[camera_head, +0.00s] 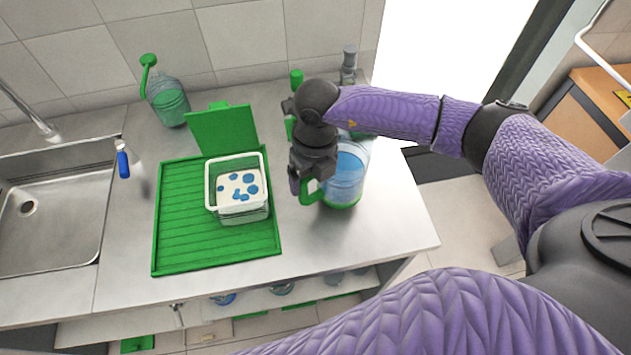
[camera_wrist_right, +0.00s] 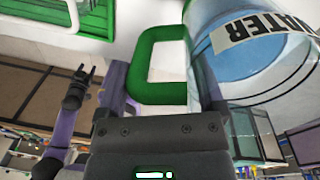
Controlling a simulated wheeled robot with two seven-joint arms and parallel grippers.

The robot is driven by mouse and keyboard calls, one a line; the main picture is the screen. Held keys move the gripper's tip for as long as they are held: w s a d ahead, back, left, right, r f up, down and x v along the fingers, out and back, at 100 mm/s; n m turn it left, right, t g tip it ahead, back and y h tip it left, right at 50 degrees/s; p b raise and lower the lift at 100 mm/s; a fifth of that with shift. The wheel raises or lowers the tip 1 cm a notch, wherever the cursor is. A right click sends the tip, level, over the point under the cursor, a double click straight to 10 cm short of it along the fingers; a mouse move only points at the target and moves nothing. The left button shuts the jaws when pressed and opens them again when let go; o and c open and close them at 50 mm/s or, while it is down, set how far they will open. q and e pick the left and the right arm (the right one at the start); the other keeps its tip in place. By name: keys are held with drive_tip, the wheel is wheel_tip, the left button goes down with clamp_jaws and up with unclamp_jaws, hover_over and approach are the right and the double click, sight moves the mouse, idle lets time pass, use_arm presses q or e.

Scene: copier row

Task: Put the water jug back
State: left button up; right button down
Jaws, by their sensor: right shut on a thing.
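The water jug (camera_head: 346,172) is clear, with blue water inside and a green base and handle. It is at the right part of the counter in the head view, partly hidden behind my right gripper. My right gripper (camera_head: 305,190) is shut on its green handle. In the right wrist view the green handle (camera_wrist_right: 155,65) lies between the fingers, and the jug body (camera_wrist_right: 265,55) carries a "WATER" label. I cannot tell whether its base touches the counter. My left gripper (camera_wrist_right: 86,74) shows small in the right wrist view, its fingers apart and empty.
A green ribbed drainer (camera_head: 180,225) holds a white-rimmed basket (camera_head: 238,210) with a blue-spotted item. Another clear jug with a green handle (camera_head: 168,100) stands at the back left. A sink (camera_head: 50,215) is at far left. The counter's front right is clear.

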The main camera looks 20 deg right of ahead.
sight(311, 196)
wheel_tip(311, 196, down, 3)
drive_tip(key=shift+f, duration=0.15)
use_arm(q)
drive_tip(key=shift+d+f, duration=0.15)
drive_tip(key=shift+f, duration=0.1)
drive_tip(key=shift+d, duration=0.1)
use_arm(e)
drive_tip(key=shift+f+b, duration=0.2)
drive_tip(key=shift+b, duration=0.15)
unclamp_jaws()
drive_tip(key=shift+r, duration=0.2)
drive_tip(key=r, duration=0.3)
drive_tip(key=r+p, duration=0.1)
drive_tip(key=r, duration=0.7)
drive_tip(key=shift+w+d+r+p, duration=0.1)
drive_tip(key=shift+w+d+p, duration=0.1)
drive_tip(key=shift+d+p, duration=0.15)
drive_tip(key=shift+r, duration=0.4)
use_arm(q)
drive_tip(key=shift+w+a+r, duration=0.15)
drive_tip(key=shift+a+r, duration=0.05)
drive_tip(key=shift+r, duration=0.45)
